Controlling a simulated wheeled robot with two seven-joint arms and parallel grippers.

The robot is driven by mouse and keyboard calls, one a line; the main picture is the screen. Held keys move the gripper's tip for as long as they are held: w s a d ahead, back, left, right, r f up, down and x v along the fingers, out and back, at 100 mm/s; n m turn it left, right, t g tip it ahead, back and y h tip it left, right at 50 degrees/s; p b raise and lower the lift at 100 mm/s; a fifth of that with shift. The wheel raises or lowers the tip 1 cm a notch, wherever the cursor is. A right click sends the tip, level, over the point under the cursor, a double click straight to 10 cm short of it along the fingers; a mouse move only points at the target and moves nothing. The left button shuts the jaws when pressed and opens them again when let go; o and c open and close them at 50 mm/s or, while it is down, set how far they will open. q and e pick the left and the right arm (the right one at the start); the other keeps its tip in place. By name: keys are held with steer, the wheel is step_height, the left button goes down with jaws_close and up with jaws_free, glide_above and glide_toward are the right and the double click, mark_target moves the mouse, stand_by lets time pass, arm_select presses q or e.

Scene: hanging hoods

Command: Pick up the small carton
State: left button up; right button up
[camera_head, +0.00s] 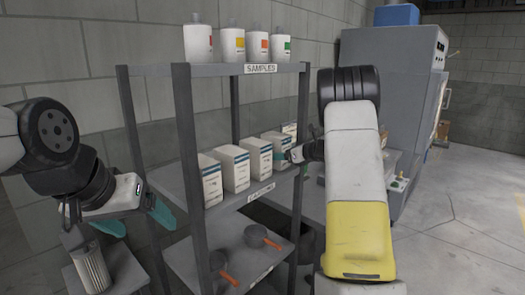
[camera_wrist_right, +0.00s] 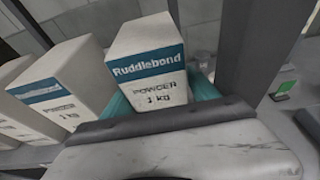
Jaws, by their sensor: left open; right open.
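Several white cartons with blue bands stand in a row on the middle shelf; the nearest carton (camera_head: 210,182) is at the row's left end. In the right wrist view one carton (camera_wrist_right: 147,62) reads "Ruddlebond POWDER 1 kg". My right gripper (camera_wrist_right: 160,98) is open, with a teal finger on each side of this carton's lower part; I cannot tell whether they touch it. In the head view this gripper (camera_head: 287,154) is at the right end of the row, partly hidden by my forearm. My left gripper (camera_head: 137,219) is open and empty, left of the shelf.
The grey shelf rack has upright posts (camera_head: 188,135) close to the cartons. White bottles (camera_head: 233,44) stand on its top shelf, and pans with orange handles (camera_head: 257,236) lie on the bottom shelf. Another carton (camera_wrist_right: 62,88) stands close left of the gripper. Open floor (camera_head: 455,200) lies right.

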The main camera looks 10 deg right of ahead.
steer(key=shift+c, duration=0.4)
jaws_close()
steer(key=shift+w+a+r, duration=0.1)
steer(key=shift+r, duration=0.1)
steer(key=shift+r, duration=0.15)
